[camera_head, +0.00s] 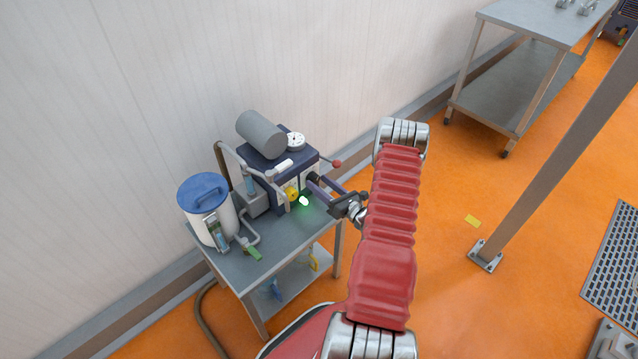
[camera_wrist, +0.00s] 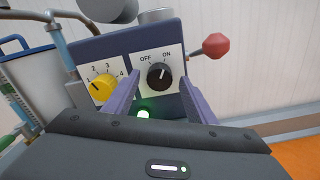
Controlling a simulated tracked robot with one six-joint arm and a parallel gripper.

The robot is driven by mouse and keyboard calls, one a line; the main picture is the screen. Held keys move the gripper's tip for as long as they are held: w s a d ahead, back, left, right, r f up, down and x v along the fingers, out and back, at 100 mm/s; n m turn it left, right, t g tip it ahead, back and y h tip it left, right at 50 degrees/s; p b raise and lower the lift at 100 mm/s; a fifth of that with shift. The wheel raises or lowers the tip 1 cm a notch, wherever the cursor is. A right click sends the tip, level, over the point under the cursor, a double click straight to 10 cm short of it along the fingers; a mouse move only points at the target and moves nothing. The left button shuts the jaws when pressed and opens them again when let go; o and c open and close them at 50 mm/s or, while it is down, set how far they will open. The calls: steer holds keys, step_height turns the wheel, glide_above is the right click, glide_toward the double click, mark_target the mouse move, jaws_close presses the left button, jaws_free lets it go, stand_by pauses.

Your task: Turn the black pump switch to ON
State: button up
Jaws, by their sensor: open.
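The black pump switch (camera_wrist: 159,76) is a round knob on a white plate marked OFF and ON, on the front of the dark blue pump box (camera_wrist: 112,47). Its white mark points up and slightly right, toward the ON side. My gripper (camera_wrist: 161,80) is open, with one finger on each side of the knob in the picture and a gap to it on both sides. I cannot tell how deep the fingertips reach. In the head view my gripper (camera_head: 322,188) is at the front of the box (camera_head: 271,166), and the knob is partly hidden by the fingers.
A yellow knob (camera_wrist: 102,87) with a numbered scale is left of the switch. A green lamp (camera_wrist: 143,114) glows below. A red ball handle (camera_wrist: 216,45) sticks out at the right. A blue-lidded container (camera_head: 208,212) stands on the steel cart (camera_head: 268,268).

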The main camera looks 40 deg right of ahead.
steer(key=s, duration=1.2)
steer(key=shift+s+d, duration=0.15)
steer(key=shift+s, duration=0.15)
steer(key=shift+f, duration=0.15)
steer(key=s+a+f+n+g+y, duration=0.2)
steer(key=a+n+y, duration=0.25)
steer(key=a, duration=0.35)
steer(key=s+a+r+n+g+y, duration=0.4)
steer(key=a+r+n+g+y, duration=0.2)
steer(key=a+r+n+g, duration=0.6)
steer(key=s+a+r+n+h, duration=0.1)
steer(key=a+r+n+h, duration=0.2)
steer(key=r, duration=0.7)
steer(key=s+a+r+n+t+h, duration=0.1)
steer(key=a+r+n+h, duration=0.3)
steer(key=a+r+n, duration=0.4)
steer(key=s+a+r+n+h, duration=0.2)
steer(key=a+r+n+h, duration=0.2)
steer(key=r+n, duration=0.8)
steer(key=shift+a+r+t, duration=0.3)
steer(key=shift+a+r, duration=0.3)
steer(key=shift+a, duration=0.55)
